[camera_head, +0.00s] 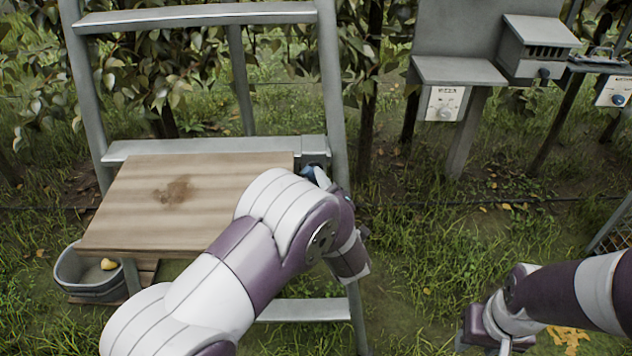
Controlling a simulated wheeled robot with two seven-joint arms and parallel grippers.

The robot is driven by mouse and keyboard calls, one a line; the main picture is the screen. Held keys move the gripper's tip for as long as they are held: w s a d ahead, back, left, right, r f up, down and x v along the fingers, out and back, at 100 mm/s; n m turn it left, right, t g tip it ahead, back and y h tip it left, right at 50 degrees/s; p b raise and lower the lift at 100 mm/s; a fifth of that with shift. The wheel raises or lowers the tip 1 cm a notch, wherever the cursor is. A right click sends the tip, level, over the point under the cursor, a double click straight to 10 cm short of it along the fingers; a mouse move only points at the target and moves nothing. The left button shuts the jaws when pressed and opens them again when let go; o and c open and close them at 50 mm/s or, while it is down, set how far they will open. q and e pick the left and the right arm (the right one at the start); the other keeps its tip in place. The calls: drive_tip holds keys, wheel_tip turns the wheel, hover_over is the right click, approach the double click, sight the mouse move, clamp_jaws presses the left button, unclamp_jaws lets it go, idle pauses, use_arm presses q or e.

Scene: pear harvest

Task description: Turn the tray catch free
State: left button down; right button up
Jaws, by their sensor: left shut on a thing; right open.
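A wooden tray (130,215) with a brown stain rests tilted on a grey metal ladder (215,148). The tray catch (307,171), a small dark part with blue on it, sits at the tray's right back corner by the ladder's right rail. My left gripper (323,178) is at the catch and shut on it. My own arm hides most of its fingers, and the catch's angle is hard to read. My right gripper (482,338) is open and empty, low at the bottom right, well away from the tray.
A grey bin (88,282) with a yellow pear (108,264) stands below the tray's left front. A grey stand with a shelf (458,70) and dial box (444,104) is at the back right. Leafy trees stand behind. Grass between ladder and stand is clear.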

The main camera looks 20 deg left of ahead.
use_arm(q)
drive_tip(key=m, duration=0.4)
drive_tip(key=shift+t, duration=0.4)
drive_tip(key=shift+d+f+m+t+p, duration=0.15)
drive_tip(key=shift+m+t+p, duration=0.45)
drive_tip(key=shift+m, duration=1.5)
drive_tip(key=c, duration=1)
unclamp_jaws()
drive_tip(key=shift+o, duration=0.2)
